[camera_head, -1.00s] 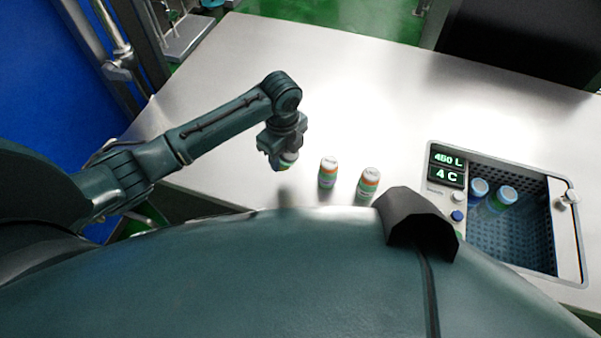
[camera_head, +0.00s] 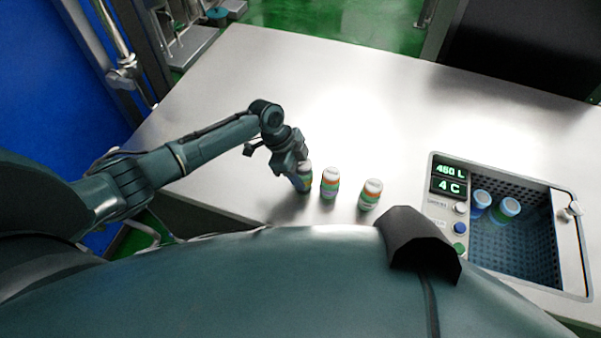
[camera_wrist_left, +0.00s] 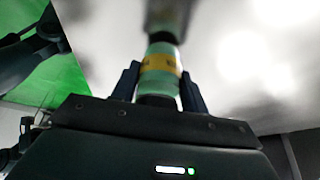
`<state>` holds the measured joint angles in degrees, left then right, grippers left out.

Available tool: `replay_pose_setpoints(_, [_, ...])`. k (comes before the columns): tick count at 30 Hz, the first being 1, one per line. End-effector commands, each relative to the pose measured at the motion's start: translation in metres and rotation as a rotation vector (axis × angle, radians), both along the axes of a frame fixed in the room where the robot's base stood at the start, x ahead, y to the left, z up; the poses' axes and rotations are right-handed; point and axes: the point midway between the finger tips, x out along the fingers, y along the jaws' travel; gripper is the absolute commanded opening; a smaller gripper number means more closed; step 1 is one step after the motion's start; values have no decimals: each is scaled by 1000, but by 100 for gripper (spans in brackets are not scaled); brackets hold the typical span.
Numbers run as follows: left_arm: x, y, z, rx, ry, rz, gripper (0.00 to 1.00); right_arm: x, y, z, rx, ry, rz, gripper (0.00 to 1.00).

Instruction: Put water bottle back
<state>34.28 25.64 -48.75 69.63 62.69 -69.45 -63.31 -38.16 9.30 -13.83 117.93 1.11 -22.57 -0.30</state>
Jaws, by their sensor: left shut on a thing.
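Two capped bottles with orange and green labels, one near (camera_head: 330,184) and one farther right (camera_head: 370,195), stand on the table. My right gripper is not in view.
A sunken cooler (camera_head: 520,255) with a lit display (camera_head: 448,178) and buttons lies at the right of the steel table (camera_head: 400,120). It holds a blue bottle (camera_head: 481,201) and a green bottle (camera_head: 507,209). The table's middle and back are clear.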

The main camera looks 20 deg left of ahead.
Motion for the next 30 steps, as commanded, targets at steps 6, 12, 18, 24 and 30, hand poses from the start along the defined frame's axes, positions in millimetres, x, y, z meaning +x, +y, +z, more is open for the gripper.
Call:
replay_pose_setpoints(6, [0, 0, -8, 0, -1, -1, 14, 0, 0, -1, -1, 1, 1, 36])
replay_pose_setpoints(12, [0, 0, -9, 1, 0, -1, 47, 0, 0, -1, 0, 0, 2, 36])
replay_pose_setpoints(18, [0, 0, -9, 1, 0, -1, 63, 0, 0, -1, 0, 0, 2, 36])
replay_pose_setpoints(24, [0, 0, -9, 1, 0, -1, 66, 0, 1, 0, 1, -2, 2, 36])
replay_pose_setpoints(30, [1, 4, 0, 1, -3, -1, 66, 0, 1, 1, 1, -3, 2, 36])
